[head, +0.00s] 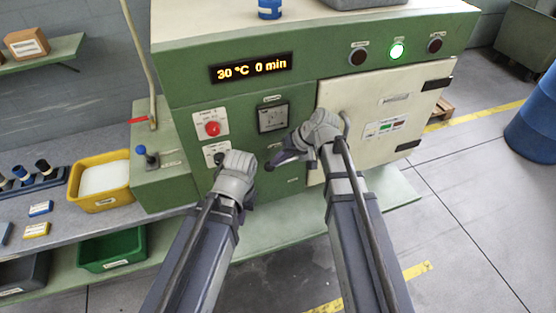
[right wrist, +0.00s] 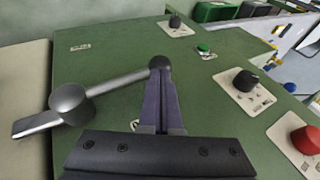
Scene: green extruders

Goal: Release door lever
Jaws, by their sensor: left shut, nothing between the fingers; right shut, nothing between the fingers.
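The door lever (right wrist: 112,83) has a grey round hub, a long bar ending in a dark ball and a short flat metal tongue reaching over the pale door's edge. In the right wrist view my right gripper (right wrist: 160,72) is shut, its fingertips at the ball but not around it; whether they touch is unclear. In the head view my right gripper (head: 280,160) hides most of the lever; the dark ball shows at its tip. The white door (head: 390,105) looks closed. My left gripper (head: 238,180) is shut and empty, in front of the panel below the red button.
A yellow bin (head: 100,199) and a green bin (head: 112,249) stand left. A blue barrel (head: 538,120) stands right. Floor in front of the door is clear.

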